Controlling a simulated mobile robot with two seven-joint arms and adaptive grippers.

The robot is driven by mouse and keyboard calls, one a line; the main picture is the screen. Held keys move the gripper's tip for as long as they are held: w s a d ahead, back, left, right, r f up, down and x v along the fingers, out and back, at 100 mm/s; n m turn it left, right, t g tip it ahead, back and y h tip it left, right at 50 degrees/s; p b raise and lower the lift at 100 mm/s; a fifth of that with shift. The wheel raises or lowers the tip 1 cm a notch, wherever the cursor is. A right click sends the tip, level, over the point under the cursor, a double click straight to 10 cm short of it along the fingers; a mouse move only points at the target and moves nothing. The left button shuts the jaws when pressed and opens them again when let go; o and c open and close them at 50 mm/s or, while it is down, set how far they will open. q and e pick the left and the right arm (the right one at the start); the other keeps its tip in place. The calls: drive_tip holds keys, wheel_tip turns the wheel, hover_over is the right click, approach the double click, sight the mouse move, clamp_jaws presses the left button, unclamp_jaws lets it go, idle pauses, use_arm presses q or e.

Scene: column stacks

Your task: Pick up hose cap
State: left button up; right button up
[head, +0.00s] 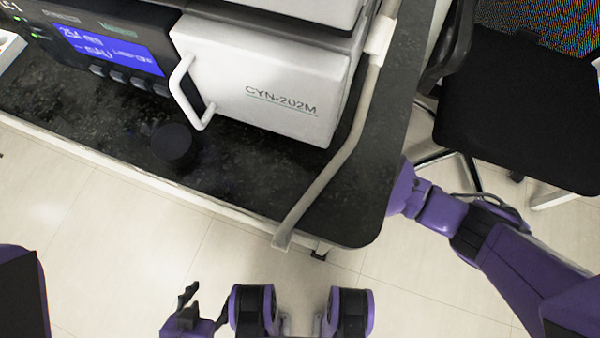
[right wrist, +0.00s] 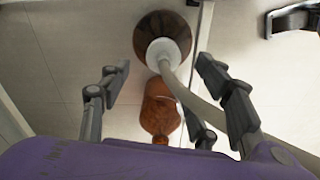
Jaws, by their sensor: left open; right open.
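In the right wrist view, a white round cap (right wrist: 164,51) at the end of a pale hose (right wrist: 200,101) sits over a dark brown round object, which looks like an amber bottle (right wrist: 148,28) seen from above. My right gripper (right wrist: 162,76) is open, its fingers spread to either side of the cap's line of view; I see no contact with it. In the head view the cap is not visible, and the right gripper is hidden beyond the counter edge. My left gripper (head: 201,308) is open and empty at the bottom, over the floor.
A second brown object (right wrist: 160,108) shows below the cap. In the head view, a pale tube (head: 327,178) runs over the counter's end beside the white instrument (head: 270,90). A black round object (head: 172,143) stands on the black counter (head: 95,115). A black chair (head: 520,110) is at right.

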wheel_tip(320, 180, down, 3)
drive_tip(key=shift+s+r+b, duration=0.1)
drive_tip(key=shift+b, duration=0.45)
wheel_tip(320, 180, down, 4)
drive_tip(key=shift+f+b, duration=0.15)
drive_tip(key=shift+b, duration=0.8)
drive_tip(key=c, duration=1.1)
